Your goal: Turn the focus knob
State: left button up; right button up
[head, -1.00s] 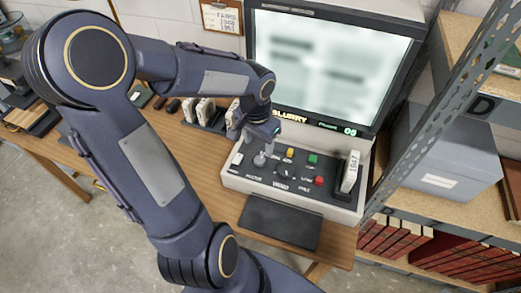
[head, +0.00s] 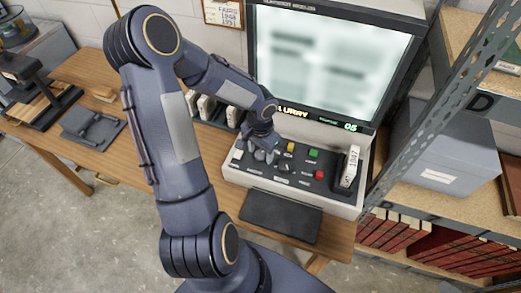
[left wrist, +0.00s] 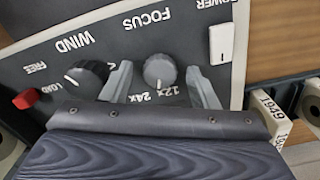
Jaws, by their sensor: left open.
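The focus knob (left wrist: 160,70) is a grey round knob with a pale pointer line, by the FOCUS label on the reader's dark panel. In the left wrist view my left gripper (left wrist: 161,86) is open, with one finger on each side of the knob and a visible gap to each. In the head view the left gripper (head: 263,152) is down at the panel's left part and partly hides the knob. The screen (head: 328,62) shows blurred grey lines, with a yellow BLURRY sign, partly covered by my arm, and a green 05 below it. My right gripper is not in view.
A black wind knob (left wrist: 88,73) and a white power switch (left wrist: 221,43) flank the focus knob. Yellow, green and red buttons (head: 319,175) lie farther right. A box labelled 1947 (head: 351,167) stands at the panel's right end. A dark pad (head: 281,216) lies in front.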

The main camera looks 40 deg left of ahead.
pick_arm(q)
jog(key=c, duration=1)
jog(key=shift+f+n+b, duration=0.1)
jog(key=shift+n+b, duration=0.4)
jog(key=shift+b, duration=0.3)
jog(key=shift+w+n+b, duration=0.1)
jog(key=shift+n+b, duration=0.9)
jog(key=shift+b, duration=0.2)
jog(key=shift+n+b, duration=1)
jog(key=shift+n, duration=0.2)
jog(key=shift+n+b, duration=0.8)
jog(key=shift+n, duration=0.4)
jog(key=shift+r, duration=0.2)
jog(key=o, duration=1)
